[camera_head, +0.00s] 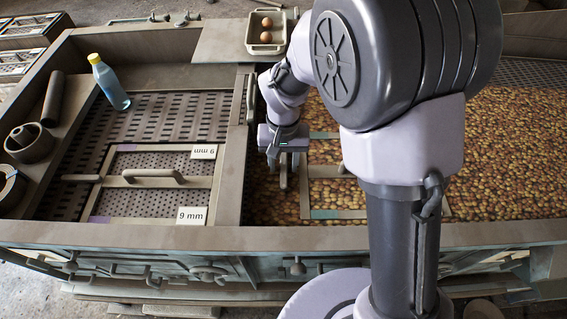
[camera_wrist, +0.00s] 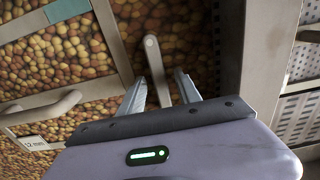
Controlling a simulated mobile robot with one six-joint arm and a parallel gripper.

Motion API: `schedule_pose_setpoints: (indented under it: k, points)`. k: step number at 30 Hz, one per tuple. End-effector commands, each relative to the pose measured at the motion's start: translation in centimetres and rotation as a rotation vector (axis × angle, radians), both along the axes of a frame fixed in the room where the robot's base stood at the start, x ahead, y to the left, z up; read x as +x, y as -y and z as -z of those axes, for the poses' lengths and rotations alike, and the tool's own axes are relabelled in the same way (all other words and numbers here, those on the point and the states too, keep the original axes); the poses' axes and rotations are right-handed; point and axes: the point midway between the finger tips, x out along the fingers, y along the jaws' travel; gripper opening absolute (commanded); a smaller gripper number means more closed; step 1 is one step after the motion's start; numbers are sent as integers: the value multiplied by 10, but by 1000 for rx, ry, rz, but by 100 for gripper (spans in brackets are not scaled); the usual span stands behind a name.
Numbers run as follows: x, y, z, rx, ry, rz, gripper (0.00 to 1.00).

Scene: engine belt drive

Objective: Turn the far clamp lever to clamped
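A grey clamp lever (camera_wrist: 154,62) with a rounded end shows in the wrist view, lying over the onions or potatoes beside the metal divider. My gripper (camera_wrist: 158,82) is open, with one finger on each side of the lever's shaft. I see a gap on both sides, so the fingers do not appear closed on it. The lever's lower end is hidden behind my gripper body. In the head view my gripper (camera_head: 284,160) points down by the divider, and the lever there is hard to tell from the fingers.
A screen frame with a curved handle (camera_wrist: 45,110) and a 12 mm label (camera_wrist: 33,143) lies left in the wrist view. A 9 mm screen (camera_head: 150,175), a blue bottle (camera_head: 109,82) and a tray with two brown eggs (camera_head: 265,33) stand elsewhere. The metal divider (camera_wrist: 228,60) is close to my gripper.

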Motion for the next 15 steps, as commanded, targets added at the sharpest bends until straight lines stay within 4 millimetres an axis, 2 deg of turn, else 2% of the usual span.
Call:
schedule_pose_setpoints:
  k: [6, 8, 12, 15]
  points:
    - [0, 0, 0, 0, 0, 0, 40]
    - [0, 0, 0, 0, 0, 0, 30]
    - [0, 0, 0, 0, 0, 0, 3]
    - [0, 0, 0, 0, 0, 0, 0]
